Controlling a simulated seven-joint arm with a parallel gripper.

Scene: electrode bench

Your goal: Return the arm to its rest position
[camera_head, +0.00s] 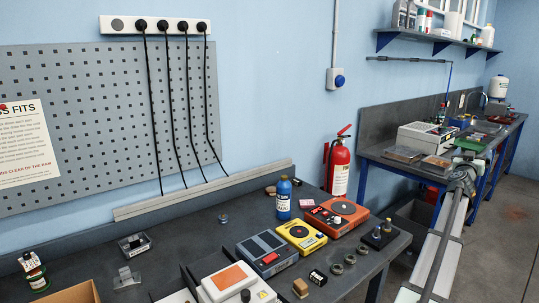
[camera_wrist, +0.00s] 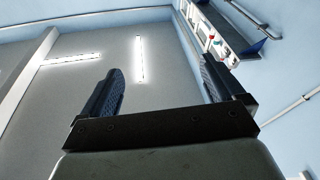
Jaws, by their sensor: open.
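My gripper (camera_wrist: 161,72) shows in the wrist view with its two blue-padded fingers spread wide apart and nothing between them. It points upward, toward a grey ceiling with two lit strip lights. In the head view my arm (camera_head: 437,245) rises from the bottom edge on the right, in front of the gap beside the bench. Its far end overlaps the back bench in the picture. I cannot make out the fingers there.
The near bench holds a blue bottle (camera_head: 283,199), an orange device (camera_head: 338,216), a yellow device (camera_head: 300,236) and several small parts. A red fire extinguisher (camera_head: 340,168) stands behind its right end. The back bench carries a pale machine (camera_head: 424,139). Open floor (camera_head: 505,230) lies at right.

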